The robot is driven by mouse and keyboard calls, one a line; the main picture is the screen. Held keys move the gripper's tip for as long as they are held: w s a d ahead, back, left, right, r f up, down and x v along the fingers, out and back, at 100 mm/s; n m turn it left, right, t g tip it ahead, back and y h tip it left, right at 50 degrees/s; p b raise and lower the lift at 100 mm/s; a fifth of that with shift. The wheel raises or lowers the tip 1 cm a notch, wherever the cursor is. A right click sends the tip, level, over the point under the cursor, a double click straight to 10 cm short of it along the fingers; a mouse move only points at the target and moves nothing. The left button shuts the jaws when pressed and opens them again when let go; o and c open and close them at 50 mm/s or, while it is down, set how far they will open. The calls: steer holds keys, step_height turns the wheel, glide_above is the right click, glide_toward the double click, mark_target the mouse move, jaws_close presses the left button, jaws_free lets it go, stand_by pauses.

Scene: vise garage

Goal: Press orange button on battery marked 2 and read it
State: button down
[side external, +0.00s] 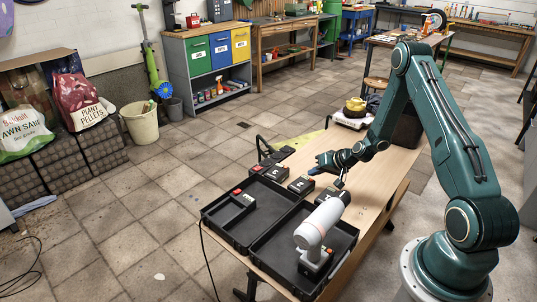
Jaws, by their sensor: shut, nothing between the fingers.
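Several small black batteries with pale marks lie on the wooden table (385,180). One battery (278,173) is at the back left, one (301,185) is to its right, and one (326,195) is nearer the drill. Another battery (243,199) lies in the left half of the black case (225,222). The marks are too small for me to tell which battery bears the 2, and I cannot make out an orange button. My gripper (322,162) is shut and empty, near the two right-hand table batteries. Whether it touches anything I cannot tell.
A white-and-orange drill (318,228) stands in the right half of the case (276,257). A yellow object (356,104) sits on a white item behind my wrist, beside a dark box (408,130). The table's right side is mostly bare.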

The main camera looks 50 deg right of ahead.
mark_target(313, 182)
steer(key=shift+r, duration=0.1)
steer(key=shift+r, duration=2.4)
steer(key=shift+r, duration=0.1)
steer(key=s+a+r+n+g, duration=0.1)
steer(key=s+a+r+n, duration=0.2)
steer(key=a+r, duration=0.65)
steer(key=s+a+r+n+g, duration=0.25)
steer(key=a+r, duration=0.45)
steer(key=r, duration=0.5)
steer(key=s+a+r, duration=0.2)
steer(key=s, duration=0.5)
steer(key=s+a+r+n, duration=0.1)
steer(key=s+a+r, duration=0.2)
steer(key=s, duration=0.4)
steer(key=s+a+r+n+h, duration=0.1)
steer(key=s+a+r, duration=0.1)
steer(key=s, duration=0.5)
steer(key=shift+s+a+r, duration=0.15)
steer(key=shift+s+r, duration=0.1)
steer(key=shift+r, duration=0.5)
